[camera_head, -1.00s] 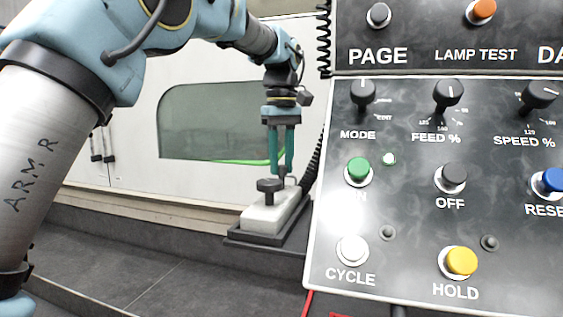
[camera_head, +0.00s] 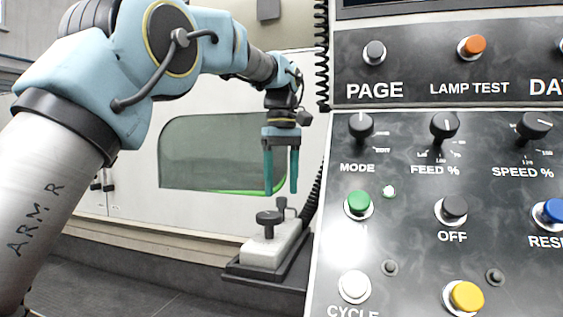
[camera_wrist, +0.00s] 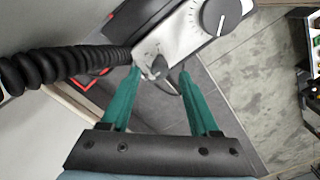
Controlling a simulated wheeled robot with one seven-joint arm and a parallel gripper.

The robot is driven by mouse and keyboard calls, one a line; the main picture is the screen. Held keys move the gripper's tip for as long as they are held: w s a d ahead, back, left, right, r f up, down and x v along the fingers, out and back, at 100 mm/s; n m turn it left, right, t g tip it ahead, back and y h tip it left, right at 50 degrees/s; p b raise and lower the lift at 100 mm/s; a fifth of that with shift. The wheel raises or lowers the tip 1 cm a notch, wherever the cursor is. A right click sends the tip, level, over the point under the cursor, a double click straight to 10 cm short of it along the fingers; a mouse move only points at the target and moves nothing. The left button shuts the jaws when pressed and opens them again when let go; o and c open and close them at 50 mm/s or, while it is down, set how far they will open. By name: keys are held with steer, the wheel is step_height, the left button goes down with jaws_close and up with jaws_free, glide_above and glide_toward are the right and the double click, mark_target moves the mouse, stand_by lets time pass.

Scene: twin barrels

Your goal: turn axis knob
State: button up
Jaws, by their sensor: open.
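A pale control box (camera_head: 262,254) sits on a dark ledge left of the big panel. It carries a large black round knob (camera_head: 269,219) at its near end and a smaller knob (camera_head: 281,208) behind it. My gripper (camera_head: 281,191) hangs just above the smaller knob, green fingers pointing down, open and empty. In the wrist view the smaller knob (camera_wrist: 158,68) shows between and just beyond the fingertips (camera_wrist: 160,72), apart from them. The large dial (camera_wrist: 221,15) there has a white pointer mark. I cannot read the smaller knob's markings.
The big button panel (camera_head: 440,275) stands close on the right. A black coiled cable (camera_head: 315,195) runs beside the box and at left in the wrist view (camera_wrist: 60,70). A machine wall with a window (camera_head: 210,150) is behind. Floor left of the box is clear.

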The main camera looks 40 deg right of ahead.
step_height(320, 180, up, 8)
steer(key=shift+r, duration=0.15)
stand_by(0.6)
steer(key=w+a+f+n+b, duration=0.1)
steer(key=w+a+f, duration=0.7)
steer(key=a+f, duration=0.25)
steer(key=w+a+f+b, duration=0.1)
steer(key=w+a+f, duration=0.8)
steer(key=a, duration=0.2)
steer(key=s+a+f+t+b, duration=0.1)
steer(key=a+f, duration=0.4)
steer(key=a, duration=0.2)
steer(key=s+a+f+b, duration=0.1)
steer(key=s+a+f, duration=0.1)
steer(key=a+f, duration=0.45)
steer(key=s+a+f, duration=0.8)
steer(key=s+a, duration=0.2)
steer(key=a, duration=0.3)
steer(key=shift+s+a+t+b, duration=0.25)
steer(key=shift+a+t+b, duration=0.05)
steer(key=shift+a+b, duration=0.15)
steer(key=shift+o, duration=0.2)
steer(key=shift+f, duration=0.1)
